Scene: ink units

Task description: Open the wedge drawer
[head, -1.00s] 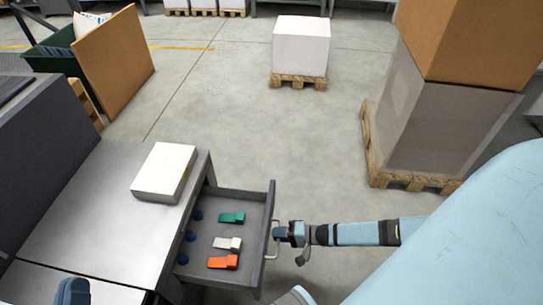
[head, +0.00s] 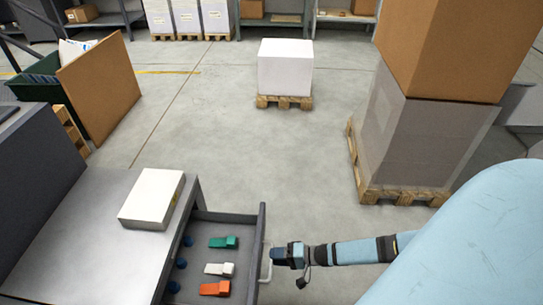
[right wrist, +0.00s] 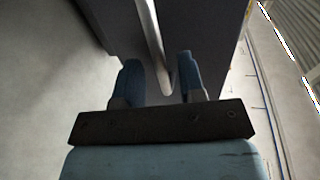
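The wedge drawer (head: 225,216) stands pulled out from the grey cabinet (head: 92,222). Inside lie a green wedge (head: 223,242), a white wedge (head: 219,269) and an orange wedge (head: 215,288). A pale bar handle (head: 265,268) is on its front; it also shows in the right wrist view (right wrist: 152,38). My right gripper (head: 275,256) is at the handle, on its outer side. In the right wrist view its two blue fingers (right wrist: 161,82) stand apart, with the handle bar between them and a gap beside the left finger. My left gripper is out of view.
A white box (head: 152,198) lies on the cabinet top. Several dark blue knobs (head: 181,264) are at the drawer's inner end. Stacked boxes on a pallet (head: 400,194) stand at right; a white block (head: 285,67) on a pallet stands farther back. Floor between is clear.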

